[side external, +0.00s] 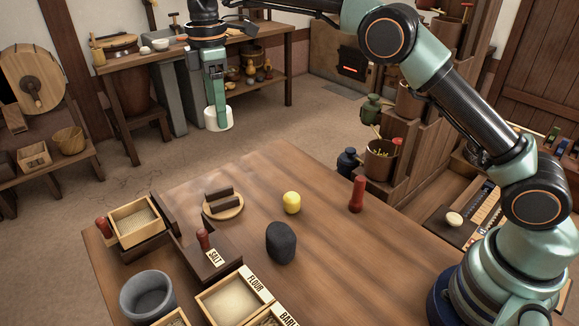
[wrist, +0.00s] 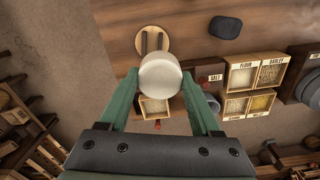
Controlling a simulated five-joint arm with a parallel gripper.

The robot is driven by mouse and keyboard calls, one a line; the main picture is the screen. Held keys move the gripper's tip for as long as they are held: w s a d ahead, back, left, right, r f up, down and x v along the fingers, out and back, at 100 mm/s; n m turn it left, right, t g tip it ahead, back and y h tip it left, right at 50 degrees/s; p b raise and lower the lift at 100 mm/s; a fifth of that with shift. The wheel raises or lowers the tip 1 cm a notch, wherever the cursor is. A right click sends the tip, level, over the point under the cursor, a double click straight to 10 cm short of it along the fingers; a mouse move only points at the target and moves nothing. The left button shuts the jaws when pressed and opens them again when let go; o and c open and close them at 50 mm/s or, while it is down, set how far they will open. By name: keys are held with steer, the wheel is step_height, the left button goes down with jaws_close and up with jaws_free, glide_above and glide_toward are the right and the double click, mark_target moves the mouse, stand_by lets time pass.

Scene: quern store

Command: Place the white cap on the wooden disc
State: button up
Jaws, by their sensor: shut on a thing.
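The white cap (side external: 218,120) is held between the fingertips of my gripper (side external: 217,104), high up and beyond the table's far edge in the side view. In the wrist view the cap (wrist: 160,75) sits between the two green fingers of my gripper (wrist: 160,85), which touch its sides. The wooden disc (side external: 222,214) lies flat on the table with two dark bars standing on it. The disc (wrist: 138,40) also shows in the wrist view, just past the cap, which covers its near edge.
A yellow piece (side external: 292,203), a red peg (side external: 357,194) and a dark stone (side external: 281,242) stand on the table right of the disc. A salt box (side external: 213,258), flour box (side external: 233,300) and grey bowl (side external: 147,297) crowd the near left. The table's right middle is clear.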

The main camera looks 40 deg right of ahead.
mark_target(228, 202)
steer(key=shift+s+a, duration=0.15)
steer(key=shift+a, duration=0.4)
steer(key=shift+a+f, duration=0.1)
steer(key=shift+f, duration=0.3)
step_height(228, 202, down, 19)
steer(key=shift+f, duration=0.1)
steer(key=o, duration=1.4)
